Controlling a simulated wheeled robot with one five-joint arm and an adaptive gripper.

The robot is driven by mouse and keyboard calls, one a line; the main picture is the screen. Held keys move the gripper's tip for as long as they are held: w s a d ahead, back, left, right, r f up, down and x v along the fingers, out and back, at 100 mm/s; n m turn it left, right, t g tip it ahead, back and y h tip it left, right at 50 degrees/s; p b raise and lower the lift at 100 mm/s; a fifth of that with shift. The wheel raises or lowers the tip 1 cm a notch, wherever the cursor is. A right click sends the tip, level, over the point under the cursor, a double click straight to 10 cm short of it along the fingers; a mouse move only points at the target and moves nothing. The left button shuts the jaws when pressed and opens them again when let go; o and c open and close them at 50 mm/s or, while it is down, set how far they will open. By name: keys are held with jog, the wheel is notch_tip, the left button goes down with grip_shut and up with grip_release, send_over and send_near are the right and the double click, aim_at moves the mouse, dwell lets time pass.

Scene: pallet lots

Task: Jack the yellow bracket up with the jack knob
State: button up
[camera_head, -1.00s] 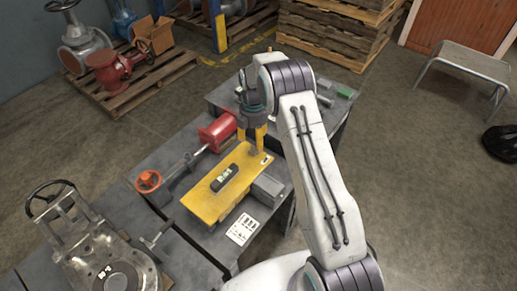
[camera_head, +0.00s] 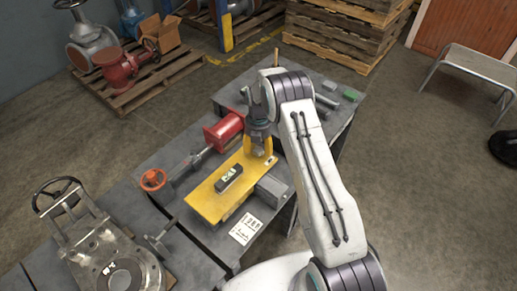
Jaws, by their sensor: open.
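The yellow bracket (camera_head: 208,200) is a flat yellow plate on the grey bench, with a small black spirit level (camera_head: 229,178) lying on it. A small grey knob (camera_head: 258,154) stands at the plate's far right end; I take it for the jack knob. The fingers partly hide the knob and the plate's far end.
A red cylinder (camera_head: 224,131) with a rod and an orange handwheel (camera_head: 153,180) lies left of the bracket. A grey block (camera_head: 271,190) sits against its right side, and a printed card (camera_head: 245,229) lies in front. A metal valve assembly (camera_head: 120,268) stands at lower left.

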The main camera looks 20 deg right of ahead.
jog(key=shift+f, duration=0.95)
jog(key=shift+c, duration=0.4)
jog(key=c, duration=1.1)
